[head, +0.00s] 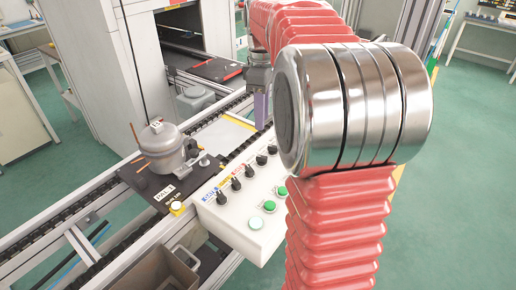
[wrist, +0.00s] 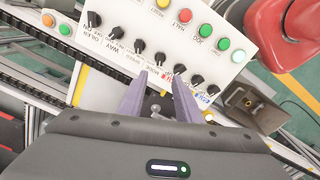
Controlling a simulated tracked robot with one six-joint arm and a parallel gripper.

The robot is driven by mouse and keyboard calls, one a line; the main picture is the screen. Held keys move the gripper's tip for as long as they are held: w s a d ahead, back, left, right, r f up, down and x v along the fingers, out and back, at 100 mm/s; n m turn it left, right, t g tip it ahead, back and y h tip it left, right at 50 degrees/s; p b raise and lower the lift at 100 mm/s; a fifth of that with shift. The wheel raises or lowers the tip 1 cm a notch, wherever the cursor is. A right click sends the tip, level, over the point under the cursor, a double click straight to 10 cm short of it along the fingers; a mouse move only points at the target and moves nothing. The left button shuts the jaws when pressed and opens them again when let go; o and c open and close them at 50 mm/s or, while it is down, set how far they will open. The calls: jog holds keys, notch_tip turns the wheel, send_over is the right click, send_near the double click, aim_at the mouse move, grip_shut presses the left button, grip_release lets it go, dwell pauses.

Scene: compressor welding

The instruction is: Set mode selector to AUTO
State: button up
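A white control panel (head: 232,222) has a row of black selector knobs and several round buttons. In the wrist view, the panel (wrist: 172,42) appears upside down, with labels beside the knobs. "WAY" and "OILER" seem readable at the left end. I cannot tell which knob is the mode selector or where it points. My gripper (wrist: 161,75) is open, with two purple-grey fingers apart and nothing clearly held. A black knob (wrist: 159,58) shows just beyond the gap between the fingertips. In the head view, one finger (head: 261,111) shows behind the panel; my arm hides part of the panel.
A grey compressor (head: 163,146) sits on a dark plate beside the panel, on the conveyor rails (head: 75,226). A yellow-white button (head: 177,207) stands near it. A grey bin (head: 160,273) is below.

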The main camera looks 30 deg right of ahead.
aim_at(262, 156)
jog(key=shift+f, duration=0.1)
dwell(0.3)
notch_tip(262, 156, down, 14)
jog(key=shift+r, duration=0.15)
dwell(0.5)
grip_shut()
dwell(0.4)
jog(key=shift+w+d+r, duration=0.1)
jog(key=shift+d, duration=0.05)
